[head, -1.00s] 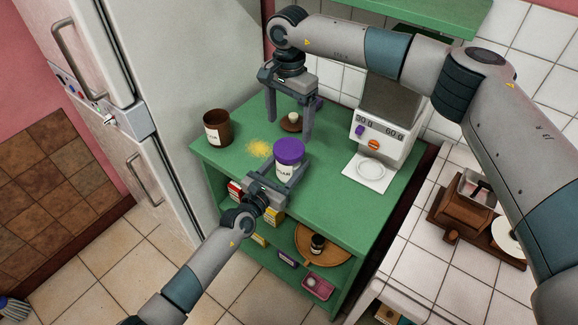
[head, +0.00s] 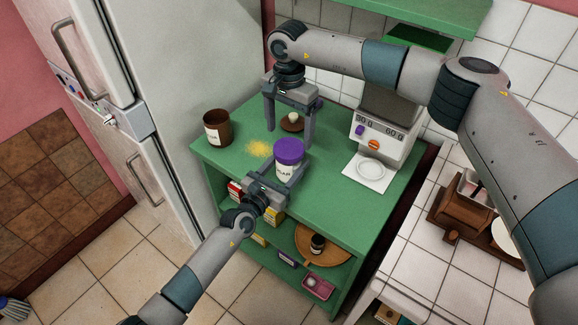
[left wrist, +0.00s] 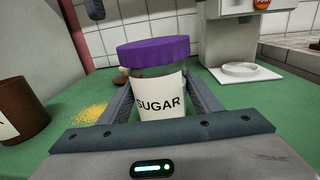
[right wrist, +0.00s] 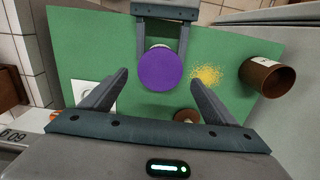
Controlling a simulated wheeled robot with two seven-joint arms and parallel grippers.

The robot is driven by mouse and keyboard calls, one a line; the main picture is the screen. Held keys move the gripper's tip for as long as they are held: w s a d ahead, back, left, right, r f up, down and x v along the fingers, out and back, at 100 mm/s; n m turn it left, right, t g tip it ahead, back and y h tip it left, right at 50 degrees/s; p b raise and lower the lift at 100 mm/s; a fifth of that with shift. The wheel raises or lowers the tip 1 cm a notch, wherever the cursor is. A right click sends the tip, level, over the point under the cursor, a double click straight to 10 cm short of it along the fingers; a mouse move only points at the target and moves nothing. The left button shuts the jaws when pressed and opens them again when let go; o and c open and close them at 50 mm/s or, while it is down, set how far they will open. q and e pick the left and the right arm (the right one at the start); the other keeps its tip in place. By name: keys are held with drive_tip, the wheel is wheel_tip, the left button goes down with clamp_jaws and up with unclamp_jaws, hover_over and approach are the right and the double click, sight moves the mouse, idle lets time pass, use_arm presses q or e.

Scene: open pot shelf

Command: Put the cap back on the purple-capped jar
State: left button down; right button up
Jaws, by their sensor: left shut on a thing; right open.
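The jar (head: 287,172), labelled SUGAR, stands upright on the green shelf top. Its purple cap (head: 289,150) sits level on its mouth, and it also shows in the left wrist view (left wrist: 153,50). My left gripper (head: 290,164) is shut on the jar's body below the cap. My right gripper (head: 289,136) is open and empty, pointing down just behind the jar. In the right wrist view the purple cap (right wrist: 160,69) lies beyond and between its open fingers, not touched by them. How tightly the cap is seated cannot be told.
A brown lid with a pale knob (head: 292,123) lies behind the jar. A brown open pot (head: 217,128) stands at the left, near spilled yellow powder (head: 258,148). Green top in front of the scale is clear.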

sight(289, 148)
drive_tip(key=shift+f, duration=2.55)
drive_tip(key=c, duration=1.1)
drive_tip(key=m, duration=1.2)
drive_tip(key=shift+f, duration=0.1)
drive_tip(key=m, duration=1.3)
drive_tip(key=o, duration=1.2)
